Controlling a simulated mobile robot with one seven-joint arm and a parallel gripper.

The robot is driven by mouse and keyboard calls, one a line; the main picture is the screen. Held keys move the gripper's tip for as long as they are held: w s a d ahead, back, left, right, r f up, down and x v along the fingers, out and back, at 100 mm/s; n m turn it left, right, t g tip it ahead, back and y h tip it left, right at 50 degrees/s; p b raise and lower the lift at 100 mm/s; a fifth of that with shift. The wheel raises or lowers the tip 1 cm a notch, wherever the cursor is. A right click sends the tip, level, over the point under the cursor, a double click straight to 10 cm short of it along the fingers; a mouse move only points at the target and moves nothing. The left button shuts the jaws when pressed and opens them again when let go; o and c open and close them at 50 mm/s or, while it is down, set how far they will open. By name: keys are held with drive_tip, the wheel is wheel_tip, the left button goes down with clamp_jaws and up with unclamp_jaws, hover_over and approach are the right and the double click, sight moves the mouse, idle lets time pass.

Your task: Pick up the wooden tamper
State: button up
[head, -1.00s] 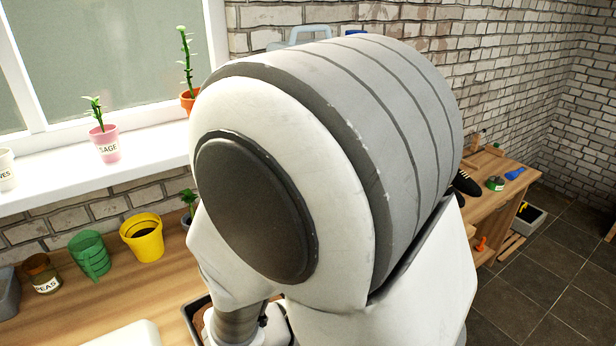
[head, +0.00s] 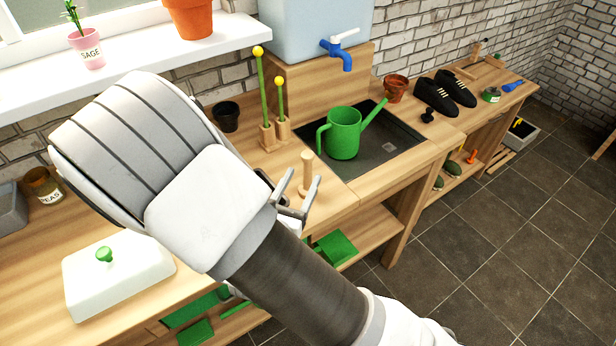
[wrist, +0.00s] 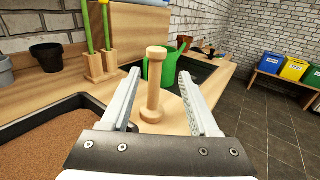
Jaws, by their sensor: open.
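The wooden tamper (head: 306,172) stands upright on the bench near its front edge, a pale turned wood post with a knob top and wider base. It also shows in the wrist view (wrist: 154,85), between and a little beyond my fingers. My gripper (head: 298,194) is open beside the tamper in the head view, its fingers pointing toward it. In the wrist view the two grey fingers of my gripper (wrist: 158,80) lie either side of the tamper. I cannot tell whether either finger touches it. My arm hides part of the bench in the head view.
A green watering can (head: 343,133) stands on the dark sink tray (head: 372,165) behind the tamper. A wooden stand (head: 268,135) holds two yellow-tipped green sticks. A soil-filled tray (wrist: 50,140) lies at left in the wrist view. A white lid (head: 118,275) sits front left.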

sight(313, 153)
drive_tip(key=x, duration=0.9)
drive_tip(key=shift+w+a+f, duration=0.1)
drive_tip(key=shift+w+a, duration=0.05)
drive_tip(key=shift+w, duration=0.15)
clamp_jaws()
